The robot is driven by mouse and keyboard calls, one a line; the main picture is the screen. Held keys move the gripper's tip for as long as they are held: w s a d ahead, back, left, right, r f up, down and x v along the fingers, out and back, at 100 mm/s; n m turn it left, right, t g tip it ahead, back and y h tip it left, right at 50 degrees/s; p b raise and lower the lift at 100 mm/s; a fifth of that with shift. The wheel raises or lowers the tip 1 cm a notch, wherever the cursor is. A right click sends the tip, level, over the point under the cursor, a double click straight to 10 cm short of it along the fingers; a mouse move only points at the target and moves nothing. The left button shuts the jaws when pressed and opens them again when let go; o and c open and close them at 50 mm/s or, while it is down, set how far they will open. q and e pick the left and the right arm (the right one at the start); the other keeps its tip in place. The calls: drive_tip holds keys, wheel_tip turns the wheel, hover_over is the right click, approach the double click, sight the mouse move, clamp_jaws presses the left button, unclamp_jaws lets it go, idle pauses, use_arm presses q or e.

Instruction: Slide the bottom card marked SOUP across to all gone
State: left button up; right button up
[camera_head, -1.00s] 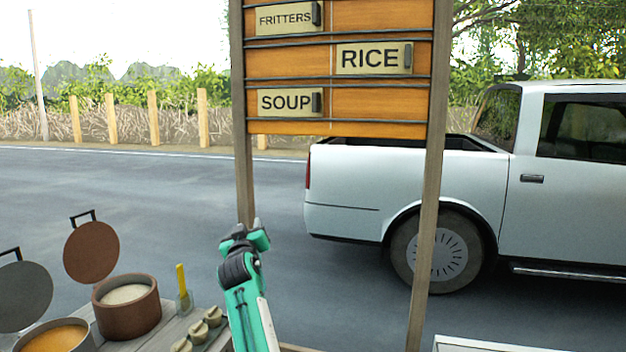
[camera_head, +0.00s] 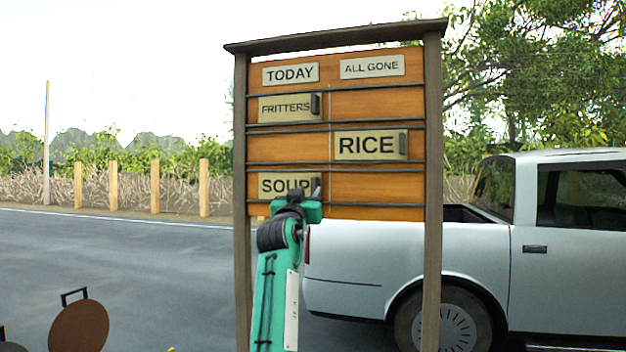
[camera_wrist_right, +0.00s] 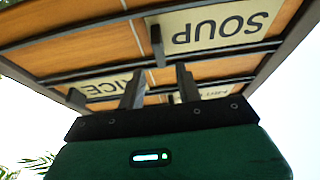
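The SOUP card (camera_head: 277,184) sits in the lowest row of the orange menu board, in the left column under the TODAY label (camera_head: 290,74). The ALL GONE label (camera_head: 372,67) heads the right column. My right gripper (camera_head: 304,192) is in front of the SOUP card's right end and hides part of it. In the right wrist view the SOUP card (camera_wrist_right: 218,27) appears upside down, with its dark tab (camera_wrist_right: 157,46) just beyond the gap between my right fingers (camera_wrist_right: 159,82). The fingers are apart, with nothing seen held between them. My left gripper is not in view.
The lowest row's right half (camera_head: 375,187) is bare. The FRITTERS card (camera_head: 286,107) is at left in the top row; the RICE card (camera_head: 366,145) is at right in the middle row. Dark rails (camera_head: 375,165) run between rows. A pickup (camera_head: 560,250) stands behind.

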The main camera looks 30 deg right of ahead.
sight(313, 185)
drive_tip(key=p+x, duration=0.1)
drive_tip(key=x, duration=0.4)
drive_tip(key=shift+w+d+r, duration=0.15)
drive_tip(key=shift+w, duration=0.1)
clamp_jaws()
